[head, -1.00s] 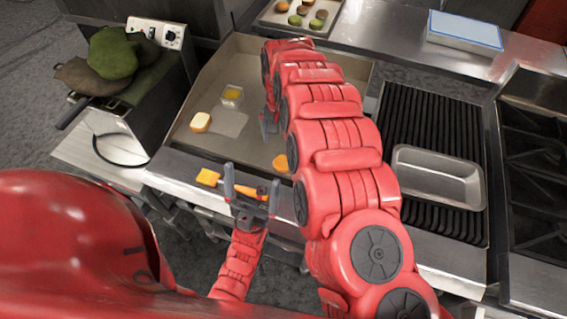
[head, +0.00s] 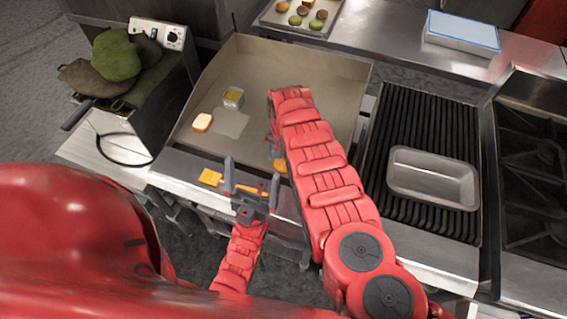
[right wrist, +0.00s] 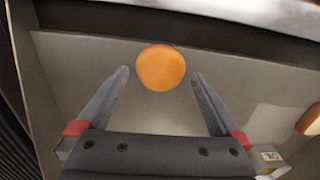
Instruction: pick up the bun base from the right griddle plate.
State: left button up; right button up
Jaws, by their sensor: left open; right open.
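The bun base (right wrist: 161,68) is a round orange-brown disc on the griddle plate (right wrist: 160,112). In the head view the bun base (head: 281,166) lies near the plate's front edge, partly hidden by my right gripper (head: 273,150). In the right wrist view my right gripper (right wrist: 161,76) is open, with one fingertip on each side of the bun base and gaps on both sides. The height of the fingers above the plate is hard to tell. My left gripper (head: 246,180) is open and empty above the griddle's front ledge.
A ribbed grill (head: 412,110) with a metal pan (head: 432,177) stands to the right.

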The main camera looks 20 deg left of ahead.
jog(key=shift+f, duration=0.75)
jog(key=shift+r, duration=0.1)
jog(key=c, duration=1.3)
